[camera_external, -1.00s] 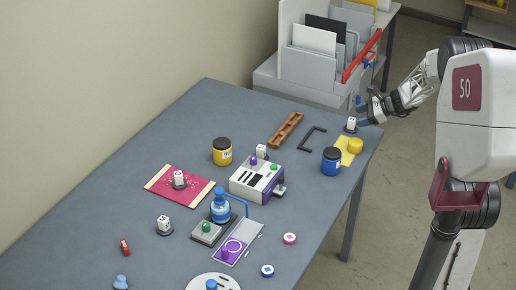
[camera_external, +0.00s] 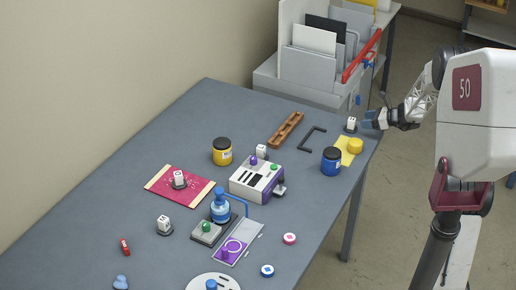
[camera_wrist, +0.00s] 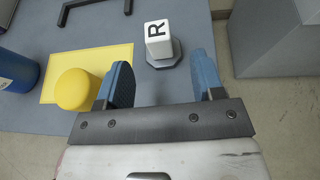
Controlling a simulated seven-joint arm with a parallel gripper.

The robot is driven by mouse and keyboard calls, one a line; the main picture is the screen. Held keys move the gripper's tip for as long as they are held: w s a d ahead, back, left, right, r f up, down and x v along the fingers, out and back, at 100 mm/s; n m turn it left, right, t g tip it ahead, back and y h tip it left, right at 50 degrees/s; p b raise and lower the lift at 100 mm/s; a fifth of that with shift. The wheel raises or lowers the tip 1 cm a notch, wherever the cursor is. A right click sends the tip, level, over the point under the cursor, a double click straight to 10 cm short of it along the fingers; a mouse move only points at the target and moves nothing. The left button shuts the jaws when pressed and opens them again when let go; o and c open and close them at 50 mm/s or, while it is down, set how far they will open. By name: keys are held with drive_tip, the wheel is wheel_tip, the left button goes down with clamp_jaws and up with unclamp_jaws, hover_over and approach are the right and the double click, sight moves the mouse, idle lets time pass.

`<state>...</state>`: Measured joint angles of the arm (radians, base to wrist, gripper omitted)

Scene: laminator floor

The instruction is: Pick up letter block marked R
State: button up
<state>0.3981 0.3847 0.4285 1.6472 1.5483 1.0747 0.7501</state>
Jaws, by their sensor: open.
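The letter block marked R (camera_wrist: 158,39) is a white block with a black R on its face. It stands on a grey octagonal base on the table. In the external view the block (camera_external: 351,123) is at the table's far right corner. My gripper (camera_wrist: 161,80) is open, with its two blue fingers apart and nothing between them. In the wrist view the block lies just beyond the fingertips, roughly centred between them. In the external view my gripper (camera_external: 370,119) is close beside the block on its right.
A yellow knob (camera_wrist: 76,90) on a yellow sheet (camera_wrist: 95,63) lies close to the left finger. A blue jar (camera_external: 331,161) and a black bracket (camera_external: 313,137) are nearby. Other white blocks (camera_external: 163,223) stand on the table. A grey cabinet (camera_external: 300,90) stands behind the table.

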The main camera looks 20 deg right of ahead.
sight(359, 121)
drive_tip(key=shift+x, duration=1.3)
drive_tip(key=shift+a, duration=0.1)
drive_tip(key=shift+x, duration=2.5)
drive_tip(key=shift+s+f, duration=0.1)
drive_tip(key=shift+f, duration=0.1)
clamp_jaws()
